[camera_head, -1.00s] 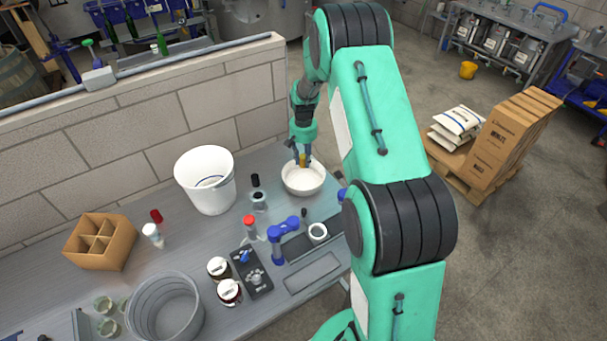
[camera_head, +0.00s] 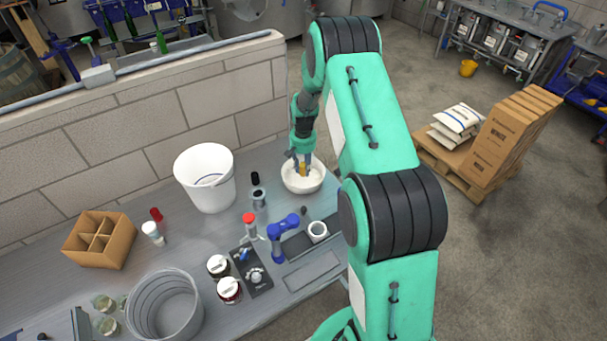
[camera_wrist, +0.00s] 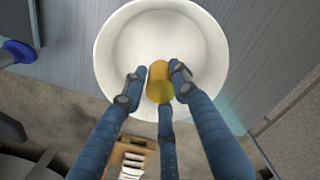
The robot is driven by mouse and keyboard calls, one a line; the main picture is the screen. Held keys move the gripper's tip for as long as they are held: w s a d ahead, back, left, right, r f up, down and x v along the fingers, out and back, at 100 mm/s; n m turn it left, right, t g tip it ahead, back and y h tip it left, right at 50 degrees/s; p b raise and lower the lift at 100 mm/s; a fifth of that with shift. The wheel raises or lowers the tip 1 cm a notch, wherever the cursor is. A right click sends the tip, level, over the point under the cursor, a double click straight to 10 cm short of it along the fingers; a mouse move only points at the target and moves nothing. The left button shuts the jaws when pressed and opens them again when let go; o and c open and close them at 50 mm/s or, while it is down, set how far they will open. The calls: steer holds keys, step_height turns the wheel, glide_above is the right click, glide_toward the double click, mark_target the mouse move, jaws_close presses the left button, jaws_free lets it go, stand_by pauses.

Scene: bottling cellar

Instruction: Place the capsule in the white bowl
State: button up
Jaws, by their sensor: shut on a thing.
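The capsule (camera_wrist: 158,80) is a small gold-coloured cylinder. My gripper (camera_wrist: 156,84) is shut on it, with fingers on both sides of it in the wrist view. The white bowl (camera_wrist: 112,50) lies beyond the capsule in the wrist view, and the capsule overlaps the bowl's near part. In the head view my gripper (camera_head: 301,165) points down over the white bowl (camera_head: 303,188), with the gold capsule (camera_head: 302,170) between its fingertips. The capsule appears at or just above the bowl's opening; its exact height is hard to tell. The bowl's inside looks empty otherwise.
A white bucket (camera_head: 205,180) stands left of the bowl. A black capsule-like piece (camera_head: 255,178), a small bottle (camera_head: 259,199) and a blue tool (camera_head: 284,235) are close by. A cardboard divider box (camera_head: 100,240) and a grey tub (camera_head: 165,305) are farther left.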

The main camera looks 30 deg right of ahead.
mark_target(303, 180)
steer(key=shift+f, duration=1.85)
steer(key=shift+f, duration=0.2)
steer(key=o, duration=0.6)
steer(key=shift+o, duration=0.2)
steer(key=shift+r, duration=0.15)
step_height(303, 180, up, 12)
steer(key=shift+r, duration=0.1)
